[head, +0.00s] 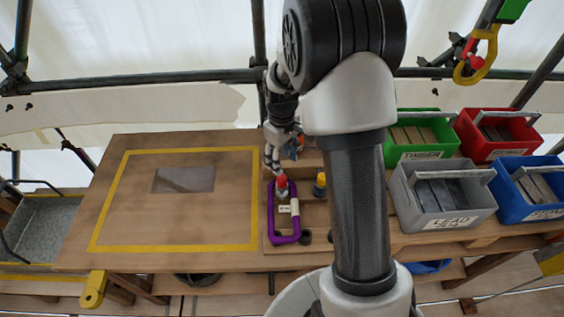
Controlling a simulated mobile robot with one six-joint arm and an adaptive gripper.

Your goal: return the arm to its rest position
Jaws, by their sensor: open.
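My arm rises through the right of centre in the head view and bends back over the wooden bench (110,205). My gripper (272,165) points down with its jaws open, above a red-topped item (281,184) at the left of a wooden holder. I cannot tell whether the fingers touch the red top. A purple loop-shaped piece (270,215) with a white tag sits in the holder around the red-topped item's lower side. A yellow-topped item (320,184) stands to the right, partly beside my arm link.
Right of my arm stand green (418,150), red (505,140), grey (440,205) and blue (530,190) bins with handles. A yellow-bordered area with a grey plate (184,179) lies on the left. Scaffold poles (150,78) run behind. A yellow hook (478,62) hangs upper right.

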